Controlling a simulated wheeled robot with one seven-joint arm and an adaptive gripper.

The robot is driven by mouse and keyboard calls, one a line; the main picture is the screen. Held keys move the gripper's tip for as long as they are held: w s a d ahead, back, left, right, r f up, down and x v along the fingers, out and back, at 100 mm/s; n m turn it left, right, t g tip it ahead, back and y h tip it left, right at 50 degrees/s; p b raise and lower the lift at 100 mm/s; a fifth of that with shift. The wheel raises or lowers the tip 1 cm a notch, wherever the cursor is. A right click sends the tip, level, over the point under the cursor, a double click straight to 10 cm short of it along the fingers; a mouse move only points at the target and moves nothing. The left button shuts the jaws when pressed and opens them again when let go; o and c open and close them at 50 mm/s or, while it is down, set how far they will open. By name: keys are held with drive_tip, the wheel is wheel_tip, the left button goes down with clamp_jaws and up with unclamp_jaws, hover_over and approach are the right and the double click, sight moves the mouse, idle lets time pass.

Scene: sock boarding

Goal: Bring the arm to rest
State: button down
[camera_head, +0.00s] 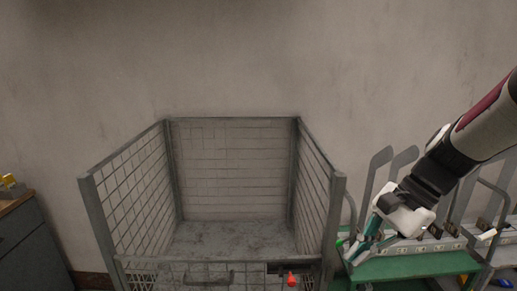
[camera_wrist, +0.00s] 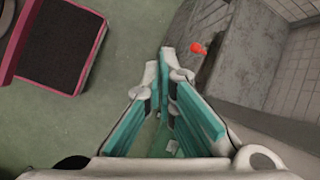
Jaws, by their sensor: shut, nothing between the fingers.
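My gripper (camera_head: 360,243) is at the right in the head view, tilted down to the left over the left end of a green stand (camera_head: 415,266). It is shut and empty. In the wrist view its teal-padded fingers (camera_wrist: 160,72) come together towards the tips with nothing held between them. My arm reaches in from the right edge of the head view. The gripper hides part of the stand and of the boards behind it.
A wire-sided cage (camera_head: 340,205) stands left of my gripper, with a red-orange knob (camera_head: 292,279) at its front; the cage floor looks empty. Flat grey upright boards (camera_head: 375,170) rise from the stand. A cabinet (camera_head: 30,240) is at far left. Green floor (camera_wrist: 60,130) shows below.

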drive_tip(key=s+r+n+t+h+p, duration=0.2)
drive_tip(key=s+r+n, duration=0.3)
drive_tip(key=s, duration=0.3)
drive_tip(key=s+r+n+t+h+p, duration=0.2)
drive_tip(key=s+r+n+h, duration=0.2)
drive_tip(key=s+n, duration=0.3)
drive_tip(key=s+r, duration=0.1)
drive_tip(key=s, duration=0.1)
drive_tip(key=shift+s+a+n, duration=0.15)
drive_tip(key=shift+s+n, duration=0.15)
drive_tip(key=shift+n, duration=0.1)
